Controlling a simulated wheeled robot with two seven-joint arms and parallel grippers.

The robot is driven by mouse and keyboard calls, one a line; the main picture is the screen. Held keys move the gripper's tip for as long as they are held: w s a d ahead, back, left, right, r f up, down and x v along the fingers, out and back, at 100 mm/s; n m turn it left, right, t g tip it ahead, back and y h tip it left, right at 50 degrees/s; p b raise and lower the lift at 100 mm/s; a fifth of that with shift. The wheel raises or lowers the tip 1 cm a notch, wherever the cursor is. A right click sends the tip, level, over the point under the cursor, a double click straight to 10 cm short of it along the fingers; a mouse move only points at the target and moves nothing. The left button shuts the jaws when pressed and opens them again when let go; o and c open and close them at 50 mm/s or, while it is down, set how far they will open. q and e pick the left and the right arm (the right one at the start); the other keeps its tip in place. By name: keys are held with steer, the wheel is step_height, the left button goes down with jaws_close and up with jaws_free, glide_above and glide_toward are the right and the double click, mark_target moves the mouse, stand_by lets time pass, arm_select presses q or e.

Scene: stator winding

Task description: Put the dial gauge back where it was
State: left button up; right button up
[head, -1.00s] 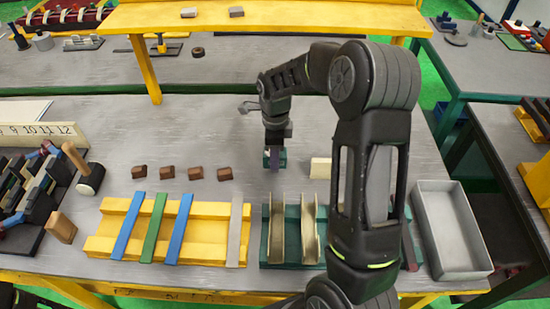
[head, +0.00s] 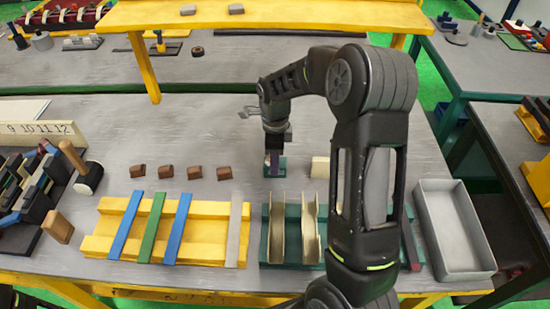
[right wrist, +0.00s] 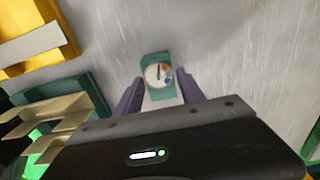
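The dial gauge (right wrist: 160,76) is a small teal block with a round white face, a dark needle and coloured spots. My right gripper (right wrist: 159,80) has its two purple fingers on either side of it, close against its edges with no clear gap. In the head view the teal body of the gauge (head: 275,171) is under my right gripper (head: 274,158), at or just above the grey table, left of a cream block (head: 320,167). Whether it touches the table cannot be told. My left gripper is not in view.
A green fixture with cream plates (head: 292,255) stands in front of the gauge, beside a yellow rack (head: 205,250) with coloured strips. Several brown blocks (head: 195,173) lie to the left. A grey tray (head: 427,240) is at the right. The table behind the gauge is clear.

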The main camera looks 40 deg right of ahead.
steer(key=shift+o, duration=1.2)
steer(key=shift+r+p, duration=0.6)
steer(key=shift+r, duration=0.05)
step_height(320, 180, up, 12)
steer(key=p, duration=0.1)
